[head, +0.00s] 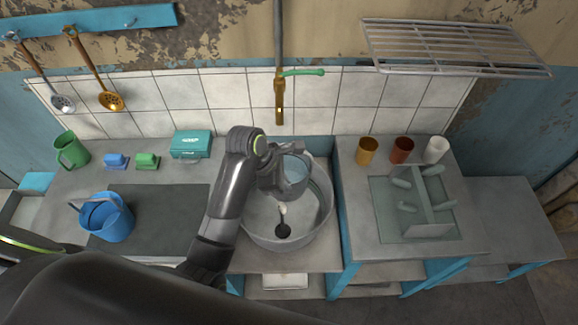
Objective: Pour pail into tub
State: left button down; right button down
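A grey metal pail (296,176) with a pale bluish inside is over the back part of the large round metal tub (328,212). My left gripper (274,182) is at the pail's left side and appears shut on its wall; the fingertips are partly hidden. The pail's opening faces up toward the camera, and I cannot tell how far it is tilted. My arm hides part of the tub's left side. My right gripper is not in view.
A blue bucket (107,219) stands on the dark panel (165,212) at left. A green jug (71,150), teal box (190,145) and several cups line the back. A brass tap (279,103) hangs behind the pail. A dish rack (432,205) stands right.

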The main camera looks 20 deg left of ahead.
pick_arm(q)
jog(key=shift+f+g+h, duration=0.5)
jog(key=shift+f+g, duration=0.1)
jog(key=shift+f, duration=0.3)
jog(key=shift+r+g, duration=0.3)
jog(key=shift+r, duration=0.05)
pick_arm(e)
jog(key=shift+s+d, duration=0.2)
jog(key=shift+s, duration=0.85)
pick_arm(q)
jog(key=shift+r, duration=0.1)
jog(key=shift+w+a+r+n+g+h, duration=0.15)
jog(key=shift+r+n+g+h, duration=0.1)
jog(key=shift+r+g+h, duration=0.15)
jog(key=shift+w+a+r+n+g+h, duration=0.1)
jog(key=shift+r+n+g+h, duration=0.15)
jog(key=shift+g, duration=0.25)
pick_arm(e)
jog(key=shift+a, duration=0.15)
pick_arm(q)
jog(key=shift+r, duration=0.1)
jog(key=shift+w, duration=0.1)
